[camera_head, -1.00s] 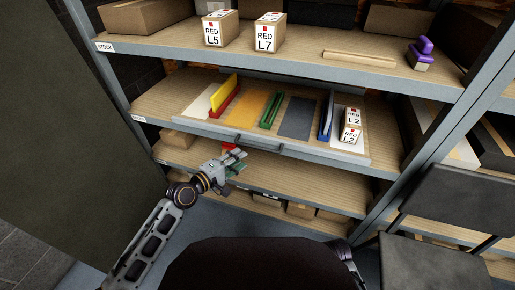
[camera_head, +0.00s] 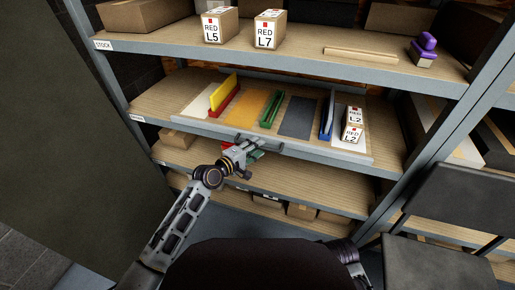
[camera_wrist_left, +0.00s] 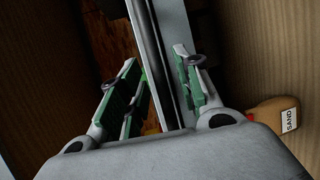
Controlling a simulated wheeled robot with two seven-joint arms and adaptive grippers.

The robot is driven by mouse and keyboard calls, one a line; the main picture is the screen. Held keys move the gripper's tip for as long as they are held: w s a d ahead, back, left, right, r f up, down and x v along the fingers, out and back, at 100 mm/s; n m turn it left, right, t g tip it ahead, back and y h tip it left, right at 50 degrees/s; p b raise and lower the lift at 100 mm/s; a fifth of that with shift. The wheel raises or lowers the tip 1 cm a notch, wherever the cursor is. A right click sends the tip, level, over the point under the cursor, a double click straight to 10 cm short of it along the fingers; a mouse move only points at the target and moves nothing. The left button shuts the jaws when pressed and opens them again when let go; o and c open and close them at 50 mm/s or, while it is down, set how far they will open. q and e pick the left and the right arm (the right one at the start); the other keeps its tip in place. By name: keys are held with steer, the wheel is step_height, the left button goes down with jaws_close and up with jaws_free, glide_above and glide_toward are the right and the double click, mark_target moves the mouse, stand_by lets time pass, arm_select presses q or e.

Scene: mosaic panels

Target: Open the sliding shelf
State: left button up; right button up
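The sliding shelf (camera_head: 215,124) is the middle board of the rack, with a grey front edge and a dark handle (camera_head: 262,142) at its front. It carries coloured panels, a yellow, a green and a blue upright piece, and two RED L2 boxes (camera_head: 354,115). My left gripper (camera_head: 250,152) is at the front edge by the handle. In the left wrist view the green-padded fingers (camera_wrist_left: 155,62) are apart, with a grey metal bar (camera_wrist_left: 152,45) running between them. Whether either pad touches it cannot be told. My right gripper is not in view.
The upper shelf holds RED L5 (camera_head: 219,27) and RED L7 (camera_head: 269,30) boxes and a purple-handled stamp (camera_head: 424,50). A lower shelf (camera_head: 305,187) lies beneath the sliding one. A dark chair (camera_head: 455,200) stands at the right. A SAND-labelled object (camera_wrist_left: 275,117) shows in the wrist view.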

arm_select(q)
steer(key=shift+w+d+f, duration=0.1)
steer(key=shift+w+d, duration=0.35)
steer(key=shift+c, duration=0.3)
jaws_close()
